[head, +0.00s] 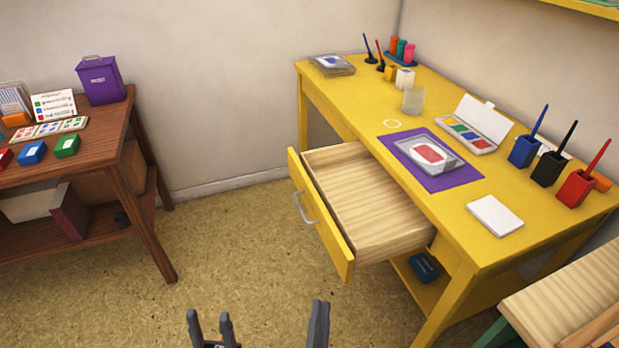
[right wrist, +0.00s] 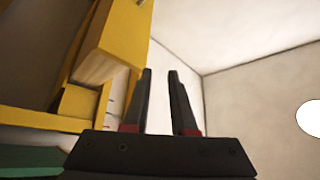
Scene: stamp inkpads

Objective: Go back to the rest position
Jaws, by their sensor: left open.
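My left gripper (head: 211,322) is at the bottom edge of the head view, empty, with its two fingers apart. My right gripper (head: 318,322) is to its right, also low in the head view and seen edge-on. In the right wrist view the right gripper (right wrist: 160,72) has a gap between its fingers and nothing in it. Both grippers are over the floor, in front of the yellow desk (head: 462,205) and apart from it.
The desk's wooden drawer (head: 365,205) is pulled out and empty. A purple mat (head: 440,183) with a clear case lies on the desk. Inkpads, including a blue one (head: 32,152), sit on the brown table (head: 110,155) at left. The floor (head: 220,260) between is clear.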

